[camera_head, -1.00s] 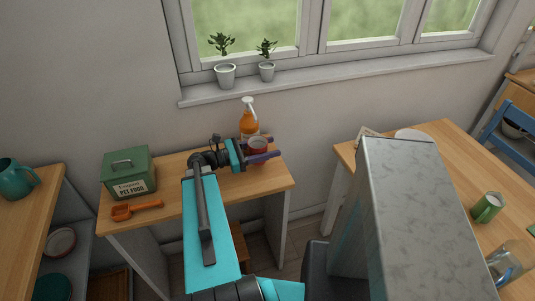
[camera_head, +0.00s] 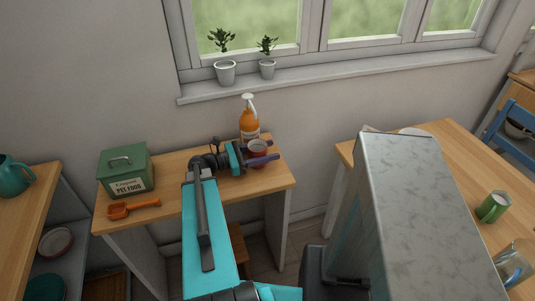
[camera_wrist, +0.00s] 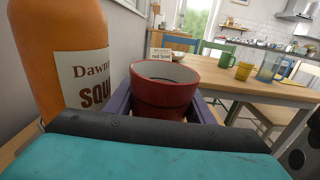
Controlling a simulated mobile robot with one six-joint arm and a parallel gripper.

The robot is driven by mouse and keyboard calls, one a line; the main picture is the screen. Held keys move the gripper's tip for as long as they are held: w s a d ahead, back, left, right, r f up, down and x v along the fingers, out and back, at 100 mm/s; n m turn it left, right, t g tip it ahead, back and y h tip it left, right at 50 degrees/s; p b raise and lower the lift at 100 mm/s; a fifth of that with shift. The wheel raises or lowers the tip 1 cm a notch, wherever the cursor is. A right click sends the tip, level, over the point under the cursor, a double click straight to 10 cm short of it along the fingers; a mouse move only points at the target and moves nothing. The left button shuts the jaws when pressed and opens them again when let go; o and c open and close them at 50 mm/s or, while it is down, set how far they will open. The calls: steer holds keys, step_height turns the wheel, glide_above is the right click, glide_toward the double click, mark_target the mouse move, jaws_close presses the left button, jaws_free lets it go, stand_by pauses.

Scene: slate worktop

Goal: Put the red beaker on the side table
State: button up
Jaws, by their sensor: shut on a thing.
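The red beaker (camera_head: 257,148) is upright between the purple fingers of my gripper (camera_head: 262,154), over the right end of the small wooden table (camera_head: 228,186) against the wall. In the wrist view the beaker (camera_wrist: 165,100) fills the space between the fingers (camera_wrist: 166,107), its open rim facing up. My gripper is shut on it. The beaker's base is hidden, so I cannot tell whether it touches the tabletop.
An orange spray bottle (camera_head: 249,122) stands close behind the beaker. A green pet food box (camera_head: 127,172) and an orange scoop (camera_head: 132,208) are at the table's left. Another wooden table (camera_head: 450,165) with a green mug (camera_head: 493,207) is at the right.

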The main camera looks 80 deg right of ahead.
steer(key=shift+f, duration=0.15)
steer(key=o, duration=0.7)
steer(key=shift+o, duration=0.2)
steer(key=shift+r, duration=0.2)
steer(key=shift+b+v, duration=1.1)
steer(key=shift+v, duration=4.85)
steer(key=shift+r, duration=0.1)
